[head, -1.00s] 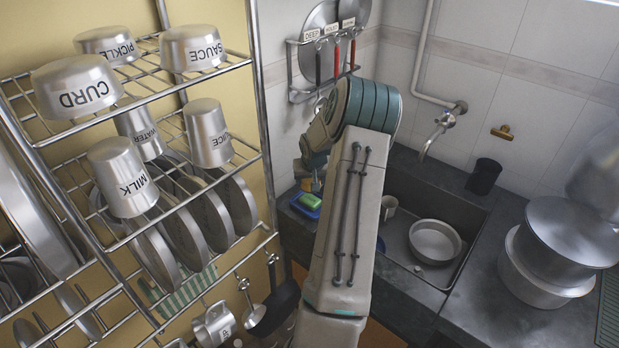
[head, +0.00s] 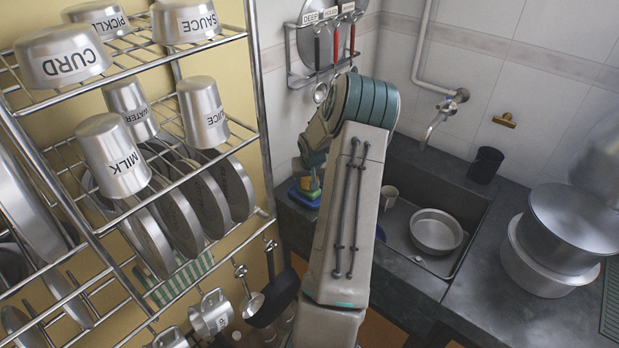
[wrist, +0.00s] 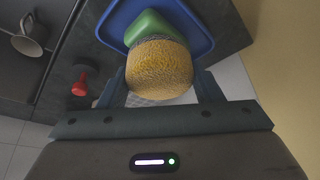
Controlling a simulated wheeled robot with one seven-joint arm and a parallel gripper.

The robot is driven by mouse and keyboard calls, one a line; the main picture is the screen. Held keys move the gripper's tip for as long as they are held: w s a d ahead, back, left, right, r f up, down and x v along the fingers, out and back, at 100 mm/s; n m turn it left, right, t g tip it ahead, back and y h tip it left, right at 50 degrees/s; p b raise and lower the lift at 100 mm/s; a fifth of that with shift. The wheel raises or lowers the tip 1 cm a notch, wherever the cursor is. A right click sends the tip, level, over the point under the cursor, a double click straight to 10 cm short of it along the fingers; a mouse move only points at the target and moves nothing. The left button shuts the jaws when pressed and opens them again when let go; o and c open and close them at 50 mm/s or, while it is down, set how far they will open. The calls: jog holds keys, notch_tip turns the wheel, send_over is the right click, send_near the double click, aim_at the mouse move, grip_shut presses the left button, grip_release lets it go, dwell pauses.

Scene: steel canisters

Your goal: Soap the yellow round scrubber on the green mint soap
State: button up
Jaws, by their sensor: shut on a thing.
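The yellow round scrubber (wrist: 160,70) is between the two fingers of my gripper (wrist: 160,88), which is shut on it. The green mint soap (wrist: 150,26) lies in a blue tray (wrist: 193,18) just beyond the scrubber in the wrist view. The scrubber overlaps the soap's near edge there; I cannot tell whether they touch. In the head view my gripper is low over the blue tray (head: 304,198) at the counter's left end. The arm and gripper partly hide the soap there.
The sink (head: 400,240) right of my arm holds a mug (head: 389,197) and a steel pan (head: 436,231). A black cup (head: 485,165) and large pots (head: 575,225) stand on the counter. The steel rack (head: 130,225) fills the left. A red-and-black object (wrist: 80,86) shows in the wrist view.

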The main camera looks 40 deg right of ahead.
jog(key=shift+f+b, duration=0.5)
jog(key=shift+f, duration=0.1)
dwell(1.6)
jog(key=shift+r+p, duration=2.3)
jog(key=shift+r, duration=1.3)
jog(key=shift+f, duration=0.1)
